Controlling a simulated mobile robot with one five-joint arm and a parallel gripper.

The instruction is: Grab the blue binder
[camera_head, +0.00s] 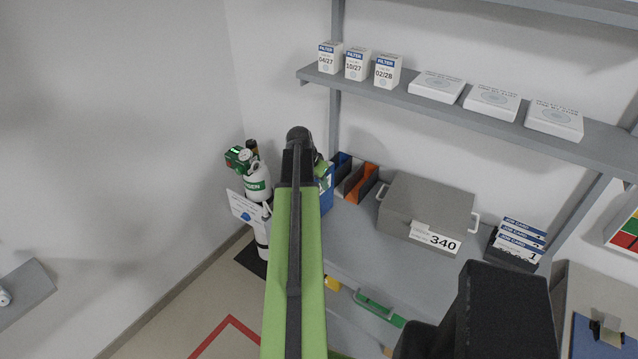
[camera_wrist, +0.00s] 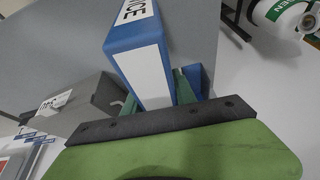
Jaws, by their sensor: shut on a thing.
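The blue binder (camera_wrist: 135,45) has a white spine label with dark lettering, only partly readable. In the wrist view it stands between the two green fingers of my gripper (camera_wrist: 157,92), which is shut on it. In the head view the blue binder (camera_head: 327,194) is mostly hidden behind my green arm, at the left end of the lower shelf. My gripper (camera_head: 321,172) is largely covered by the arm there. I cannot tell whether the binder still touches the shelf.
A dark blue holder (camera_head: 342,163) and an orange one (camera_head: 360,184) stand just right of the binder. A grey case (camera_head: 425,205) marked 340 is farther right. An oxygen cylinder (camera_head: 258,183) stands at the left. The upper shelf (camera_head: 470,112) holds filter boxes.

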